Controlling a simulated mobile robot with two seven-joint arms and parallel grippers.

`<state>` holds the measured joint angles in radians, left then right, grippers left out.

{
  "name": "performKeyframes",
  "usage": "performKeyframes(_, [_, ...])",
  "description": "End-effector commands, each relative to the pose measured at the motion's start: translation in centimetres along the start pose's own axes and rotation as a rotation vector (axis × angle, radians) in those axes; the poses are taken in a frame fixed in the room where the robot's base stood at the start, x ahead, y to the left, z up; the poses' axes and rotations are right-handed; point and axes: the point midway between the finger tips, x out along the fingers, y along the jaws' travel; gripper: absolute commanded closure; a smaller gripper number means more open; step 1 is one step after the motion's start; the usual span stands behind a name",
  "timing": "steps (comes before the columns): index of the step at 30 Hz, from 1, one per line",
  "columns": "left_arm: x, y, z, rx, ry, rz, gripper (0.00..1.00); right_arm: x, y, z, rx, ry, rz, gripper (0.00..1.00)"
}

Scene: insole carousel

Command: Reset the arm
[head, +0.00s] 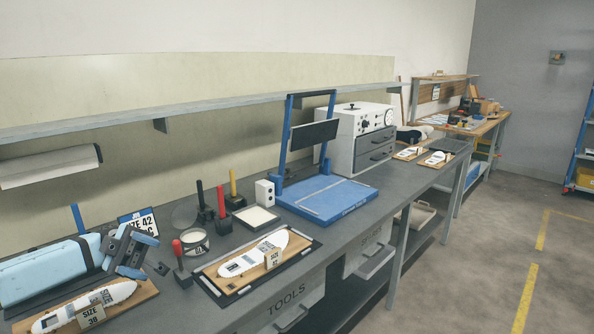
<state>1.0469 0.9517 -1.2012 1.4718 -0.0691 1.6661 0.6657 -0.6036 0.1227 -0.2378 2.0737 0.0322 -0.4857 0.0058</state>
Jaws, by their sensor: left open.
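My left arm comes in low from the left edge. Its gripper (128,252) is open, with nothing visible between the jaws, above the bench near the size 39 board (145,290). That board carries a white insole (112,293) and a size 39 tag (91,315). To the right, another board (215,279) holds a white insole (238,265) with a size 42 tag (272,258). The gripper is apart from this second board. My right gripper is out of view.
Several upright handled tools, including a red-topped one (180,262), stand close right of the gripper. Behind are a size 42 sign (140,222), a blue press frame (325,200) and a white drawer cabinet (357,137). A shelf (230,100) runs above the bench.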

Motion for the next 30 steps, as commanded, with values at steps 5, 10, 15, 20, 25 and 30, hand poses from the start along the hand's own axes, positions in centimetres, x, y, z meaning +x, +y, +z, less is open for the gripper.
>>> performKeyframes(5, [5.7, 2.2, 7.0, 0.023, -0.009, -0.215, 0.48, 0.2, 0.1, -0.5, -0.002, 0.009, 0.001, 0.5])
performKeyframes(10, [10.9, 4.4, 12.7, 0.023, -0.074, -0.484, 0.48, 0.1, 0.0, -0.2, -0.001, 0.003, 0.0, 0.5])
performKeyframes(15, [14.4, 7.0, 17.0, -0.022, -0.193, -0.761, 0.48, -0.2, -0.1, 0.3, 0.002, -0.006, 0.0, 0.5])
performKeyframes(20, [15.8, 10.4, 19.9, -0.115, -0.353, -1.014, 0.48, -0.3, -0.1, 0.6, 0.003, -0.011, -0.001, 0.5])
performKeyframes(25, [15.5, 15.8, 22.0, -0.273, -0.575, -1.253, 0.48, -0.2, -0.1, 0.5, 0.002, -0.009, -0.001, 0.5])
performKeyframes(30, [14.5, 23.1, 22.7, -0.481, -0.822, -1.432, 0.48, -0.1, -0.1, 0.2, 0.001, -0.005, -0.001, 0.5])
